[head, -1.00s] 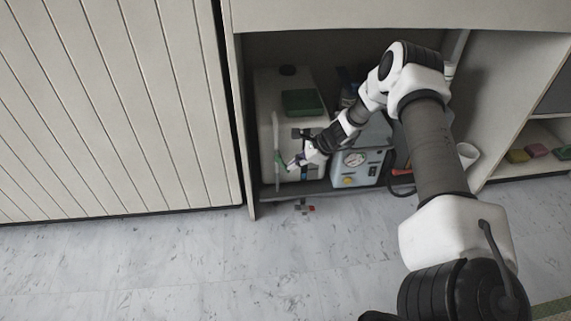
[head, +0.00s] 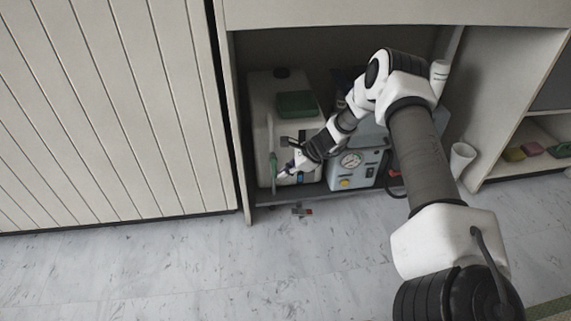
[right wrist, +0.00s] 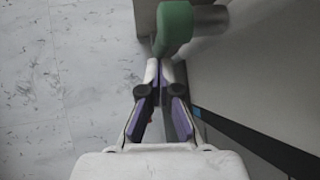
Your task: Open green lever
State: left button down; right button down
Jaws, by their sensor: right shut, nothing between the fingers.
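The green lever (head: 274,168) sits at the lower front of a white tank (head: 262,100) inside the open cabinet. In the head view it looks roughly upright. In the right wrist view the rounded green lever (right wrist: 173,27) shows at the top, just beyond the fingertips. My right gripper (head: 281,175) is shut and empty, with its tips close to the lever's right side. In the right wrist view my right gripper (right wrist: 160,70) has its purple-padded fingers together at the tips. I cannot tell whether they touch the lever. My left gripper is not in view.
A light-blue box with a gauge (head: 351,160) stands right of the tank, close to my right arm. A green block (head: 297,104) lies on the tank. A white cup (head: 462,155) stands farther right.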

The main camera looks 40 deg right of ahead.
dwell(0.4)
jog(key=shift+r+p, duration=0.7)
jog(key=shift+r, duration=0.2)
